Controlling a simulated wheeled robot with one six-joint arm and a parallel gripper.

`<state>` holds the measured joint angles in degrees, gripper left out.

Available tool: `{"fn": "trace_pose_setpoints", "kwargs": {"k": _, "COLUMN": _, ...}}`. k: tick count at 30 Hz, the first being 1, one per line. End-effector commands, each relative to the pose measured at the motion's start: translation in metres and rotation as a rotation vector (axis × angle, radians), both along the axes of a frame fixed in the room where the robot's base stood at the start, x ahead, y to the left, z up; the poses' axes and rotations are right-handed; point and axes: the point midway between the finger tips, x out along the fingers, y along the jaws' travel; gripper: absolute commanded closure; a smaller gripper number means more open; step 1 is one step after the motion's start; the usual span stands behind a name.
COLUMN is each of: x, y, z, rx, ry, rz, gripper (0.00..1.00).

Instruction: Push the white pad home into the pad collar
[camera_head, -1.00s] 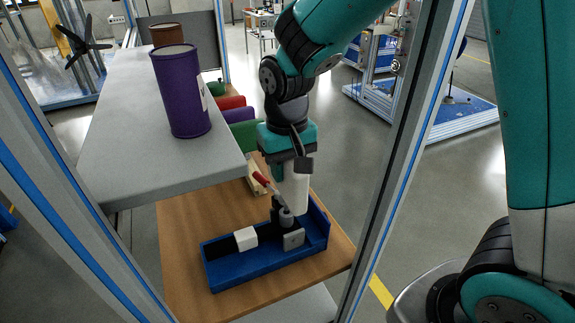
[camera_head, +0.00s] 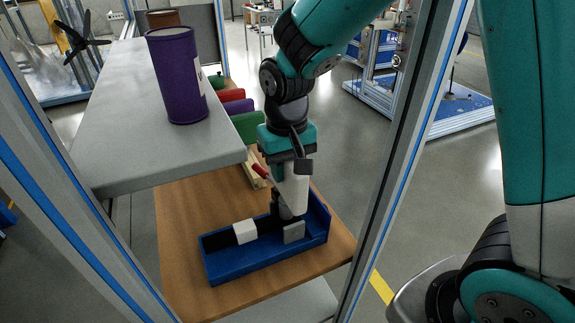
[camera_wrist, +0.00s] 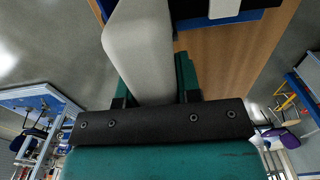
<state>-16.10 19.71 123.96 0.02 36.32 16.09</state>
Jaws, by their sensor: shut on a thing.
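My gripper (camera_head: 291,168) points down over the blue tray and is shut on a long off-white piece, which I take for the white pad (camera_head: 293,192). Its rounded pale body also fills the upper middle of the wrist view (camera_wrist: 140,45). Its lower end is at the dark upright fitting (camera_head: 288,217) in the tray, probably the pad collar. The pad hides most of that fitting, so I cannot tell how deep it sits or whether it touches. A grey square plate (camera_head: 293,232) is in front of the fitting.
The blue tray (camera_head: 245,264) lies on a wooden table (camera_head: 175,215). A white block (camera_head: 245,231) sits across a black strip in it. A grey shelf (camera_head: 110,130) with a purple can (camera_head: 177,75) is at left. A frame post (camera_head: 405,150) stands at right.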

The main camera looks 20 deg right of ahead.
Motion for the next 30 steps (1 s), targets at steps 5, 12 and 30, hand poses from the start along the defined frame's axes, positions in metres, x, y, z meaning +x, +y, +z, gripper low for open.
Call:
{"fn": "trace_pose_setpoints", "kwargs": {"k": 5, "x": 0.000, "y": 0.000, "z": -0.005, "rx": 0.000, "ry": -0.001, "rz": 0.000, "gripper": 1.00}}
{"fn": "trace_pose_setpoints", "kwargs": {"k": 12, "x": 0.000, "y": 0.000, "z": -0.011, "rx": 0.000, "ry": -0.001, "rz": 0.000, "gripper": 1.00}}
{"fn": "trace_pose_setpoints", "kwargs": {"k": 30, "x": 0.001, "y": 0.000, "z": 0.002, "rx": 0.001, "ry": -0.004, "rz": 0.000, "gripper": 0.39}}
